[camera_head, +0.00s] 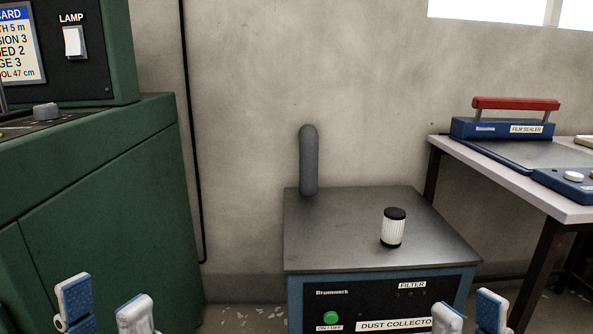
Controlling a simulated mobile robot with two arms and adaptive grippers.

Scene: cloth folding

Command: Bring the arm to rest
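My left gripper (106,310) shows at the bottom left edge, in front of the green cabinet. Its two blue and white fingers stand apart with nothing between them. My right gripper (468,314) shows at the bottom right edge, in front of the dust collector. Its fingers are also apart, with nothing seen between them. The arms behind both grippers are out of the picture. No cloth is in view.
A green machine (90,200) is at left. A table (560,205) with a film sealer (500,128) is at right.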

